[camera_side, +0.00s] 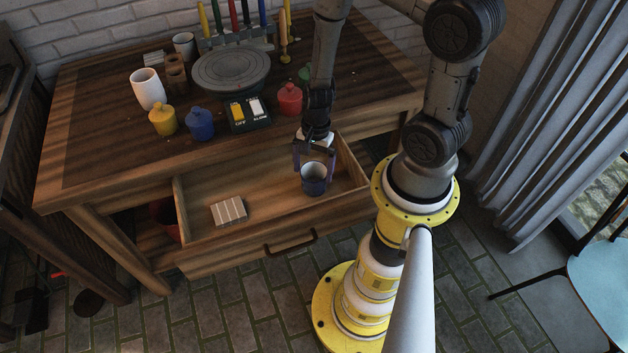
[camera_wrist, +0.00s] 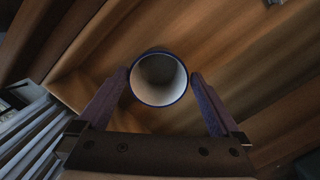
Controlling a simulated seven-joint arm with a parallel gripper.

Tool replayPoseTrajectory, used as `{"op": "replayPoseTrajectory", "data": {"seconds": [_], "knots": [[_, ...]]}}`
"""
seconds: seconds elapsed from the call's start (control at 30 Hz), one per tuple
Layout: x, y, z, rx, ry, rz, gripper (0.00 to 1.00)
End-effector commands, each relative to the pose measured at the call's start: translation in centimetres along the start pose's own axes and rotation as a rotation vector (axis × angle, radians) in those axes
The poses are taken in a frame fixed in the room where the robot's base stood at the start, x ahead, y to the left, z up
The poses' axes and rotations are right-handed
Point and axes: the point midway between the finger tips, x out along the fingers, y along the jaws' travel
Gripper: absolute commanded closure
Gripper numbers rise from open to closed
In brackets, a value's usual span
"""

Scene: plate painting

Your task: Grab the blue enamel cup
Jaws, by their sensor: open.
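The blue enamel cup (camera_side: 314,184) stands upright in the open drawer, toward its right end. In the wrist view the cup (camera_wrist: 159,78) shows its pale inside and dark blue rim from above. My gripper (camera_side: 314,172) is over the cup in the side view, its purple fingers reaching down at the rim. In the wrist view my gripper (camera_wrist: 160,78) is open, with one finger on each side of the cup, close to its rim. Whether the fingers touch the cup I cannot tell.
The wooden drawer (camera_side: 250,195) has raised walls and a handle (camera_side: 291,241). A pale ribbed block (camera_side: 229,211) lies at its left. On the table above stand a turntable (camera_side: 231,68), a white cup (camera_side: 147,89), and yellow (camera_side: 162,121), blue (camera_side: 200,124) and red (camera_side: 290,99) pots.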

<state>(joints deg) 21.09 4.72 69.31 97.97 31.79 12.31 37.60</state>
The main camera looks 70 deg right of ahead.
Motion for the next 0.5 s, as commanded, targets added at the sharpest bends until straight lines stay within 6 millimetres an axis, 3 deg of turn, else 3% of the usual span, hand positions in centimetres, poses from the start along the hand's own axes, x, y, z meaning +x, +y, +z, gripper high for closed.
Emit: {"op": "replayPoseTrajectory", "data": {"seconds": [0.17,0.5], "knots": [[0.9,0.1,-0.1,0.0,0.0,0.001,0.0],[4.9,0.2,-0.6,0.0,0.0,0.002,0.0]]}}
